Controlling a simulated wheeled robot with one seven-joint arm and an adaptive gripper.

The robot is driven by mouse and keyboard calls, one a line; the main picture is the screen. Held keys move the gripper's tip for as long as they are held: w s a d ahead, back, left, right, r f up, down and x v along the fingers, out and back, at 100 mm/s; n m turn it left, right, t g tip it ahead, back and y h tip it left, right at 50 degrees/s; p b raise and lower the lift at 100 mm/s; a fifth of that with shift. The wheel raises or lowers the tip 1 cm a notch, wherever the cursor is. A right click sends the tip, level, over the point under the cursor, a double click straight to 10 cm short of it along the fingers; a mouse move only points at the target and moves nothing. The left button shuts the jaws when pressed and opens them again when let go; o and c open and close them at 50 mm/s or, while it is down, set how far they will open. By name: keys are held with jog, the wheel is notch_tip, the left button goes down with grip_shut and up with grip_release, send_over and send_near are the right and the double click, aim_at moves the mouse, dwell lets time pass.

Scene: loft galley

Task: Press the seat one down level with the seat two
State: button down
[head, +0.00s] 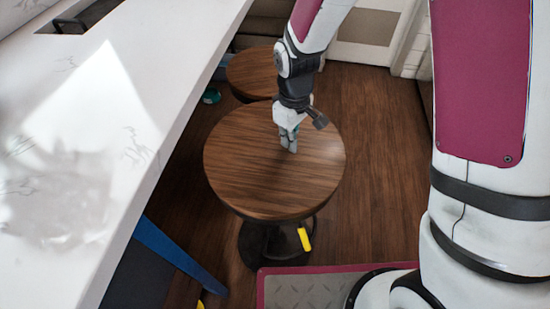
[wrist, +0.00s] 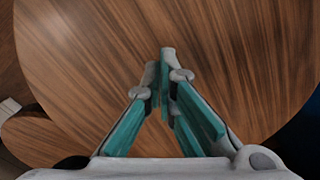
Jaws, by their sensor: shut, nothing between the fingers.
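Two round wooden stool seats stand beside the counter. The nearer seat (head: 255,180) is large in the head view, with a dark base and a yellow lever (head: 304,239) under it. The farther seat (head: 250,72) is partly hidden behind my arm and the nearer seat. The labels one and two do not show on them. My gripper (head: 292,147) points down over the nearer seat, right of its middle, shut and empty. Its fingertips (wrist: 163,55) are at or just above the wood in the wrist view; contact is not clear. A second seat edge (wrist: 40,140) shows lower left there.
A white counter (head: 100,140) with a sink cutout (head: 85,17) runs along the left. A blue bar (head: 175,255) slants below its edge. A small teal object (head: 211,96) lies by the farther stool. Wooden floor (head: 375,150) is clear to the right of the seats.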

aim_at(289, 157)
notch_tip(289, 157, down, 14)
jog(key=b, duration=0.9)
jog(key=shift+f, duration=0.2)
dwell(4.6)
jog(key=shift+r+p, duration=2.5)
jog(key=shift+r, duration=1.1)
